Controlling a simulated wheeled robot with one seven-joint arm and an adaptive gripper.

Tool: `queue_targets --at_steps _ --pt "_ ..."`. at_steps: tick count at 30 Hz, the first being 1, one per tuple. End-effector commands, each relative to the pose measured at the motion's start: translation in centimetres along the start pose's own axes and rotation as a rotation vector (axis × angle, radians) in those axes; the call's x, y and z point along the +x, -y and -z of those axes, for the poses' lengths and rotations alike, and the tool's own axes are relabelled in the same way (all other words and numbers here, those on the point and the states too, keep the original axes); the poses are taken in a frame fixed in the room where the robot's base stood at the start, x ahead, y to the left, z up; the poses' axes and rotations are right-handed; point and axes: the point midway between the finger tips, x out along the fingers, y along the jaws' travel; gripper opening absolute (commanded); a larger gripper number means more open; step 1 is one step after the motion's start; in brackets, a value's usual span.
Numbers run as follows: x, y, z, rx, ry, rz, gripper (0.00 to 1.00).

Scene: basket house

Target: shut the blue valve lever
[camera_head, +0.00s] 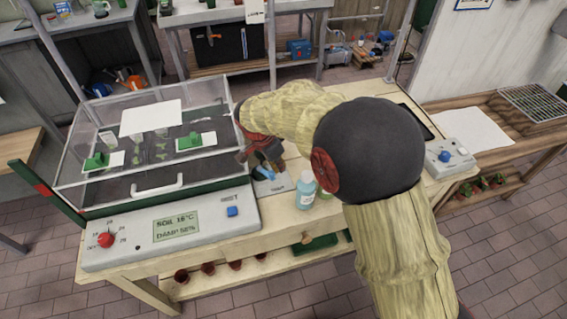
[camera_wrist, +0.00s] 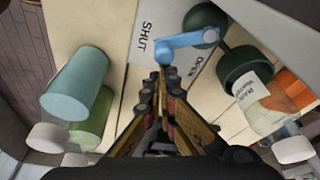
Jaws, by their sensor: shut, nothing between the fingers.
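The blue valve lever (camera_wrist: 187,43) runs from a dark green round fitting (camera_wrist: 207,22) across a pale plate. Its free end lies between the printed words SHUT (camera_wrist: 148,40) and OPEN (camera_wrist: 197,66). In the head view, the lever (camera_head: 264,173) shows as a small blue piece on the plate (camera_head: 281,184), partly hidden by my gripper (camera_head: 268,163). My gripper (camera_wrist: 161,73) is shut and empty. Its fingertips are right at the lever's free end; I cannot tell whether they touch.
A light blue bottle (camera_head: 306,192) and a green bottle (camera_head: 325,192) stand right of the plate, close to my gripper. A clear propagator box (camera_head: 75,160) and its control panel (camera_head: 135,240) are on the left. A grey switch box (camera_head: 450,157) is at right.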

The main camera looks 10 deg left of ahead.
Motion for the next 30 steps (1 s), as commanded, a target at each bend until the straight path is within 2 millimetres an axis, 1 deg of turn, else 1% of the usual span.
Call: queue_targets --at_steps 3,6,9,20,30 --pt "-0.3 -0.3 -0.7 0.094 0.000 -0.028 0.00" --pt "-0.4 -0.6 -1.2 0.151 0.000 -0.047 0.00" --pt "-0.6 -0.7 -1.6 0.148 0.000 -0.045 0.00" --pt "-0.5 -0.9 -1.5 0.146 0.001 -0.045 0.00" --pt "-0.4 -2.3 -1.5 0.145 0.001 -0.046 0.00"
